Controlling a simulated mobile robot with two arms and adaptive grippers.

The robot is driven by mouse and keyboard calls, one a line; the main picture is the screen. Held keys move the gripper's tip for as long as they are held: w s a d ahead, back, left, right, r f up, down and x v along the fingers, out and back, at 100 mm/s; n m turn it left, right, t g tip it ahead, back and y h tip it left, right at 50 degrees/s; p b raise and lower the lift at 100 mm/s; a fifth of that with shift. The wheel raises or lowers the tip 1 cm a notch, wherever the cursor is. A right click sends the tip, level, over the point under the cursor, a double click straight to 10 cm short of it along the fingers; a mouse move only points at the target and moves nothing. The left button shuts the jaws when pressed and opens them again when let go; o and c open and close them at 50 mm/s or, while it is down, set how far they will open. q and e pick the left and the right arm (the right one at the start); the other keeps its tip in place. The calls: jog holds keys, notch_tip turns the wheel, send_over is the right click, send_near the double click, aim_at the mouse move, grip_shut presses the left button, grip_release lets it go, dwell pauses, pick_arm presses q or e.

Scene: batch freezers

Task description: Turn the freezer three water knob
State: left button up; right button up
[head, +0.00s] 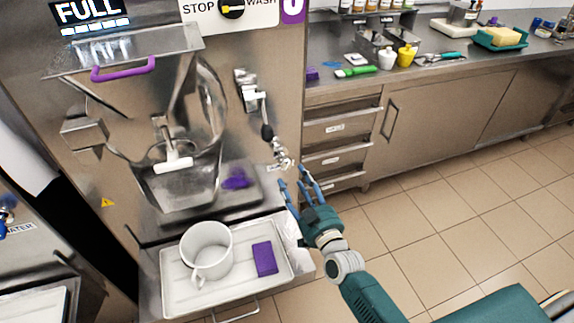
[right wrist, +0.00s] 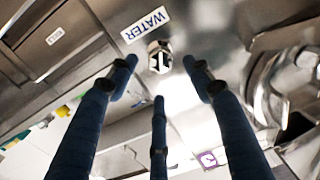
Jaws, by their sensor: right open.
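In the right wrist view, a bright metal knob (right wrist: 159,57) with a dark mark on its face sits beside the white WATER label (right wrist: 146,25). The three blue fingers of my right gripper (right wrist: 161,78) are spread apart, with the knob between the upper two tips; I cannot tell whether they touch it. In the head view, my right gripper (head: 294,180) is open and empty beside the right edge of the freezer (head: 285,60), just below a shiny metal fitting (head: 281,157). My left gripper is not in view.
A shelf tray (head: 172,290) with a white pitcher (head: 207,250) and purple block (head: 264,258) juts out left of my gripper. A counter with drawers (head: 340,127) stands behind; the tiled floor (head: 430,210) at right is clear.

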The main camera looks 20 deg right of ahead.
aim_at(287, 167)
jog(key=w, duration=0.7)
jog(key=shift+w+a+f, duration=0.1)
jog(key=shift+w+a, duration=0.2)
jog(key=shift+a, duration=0.05)
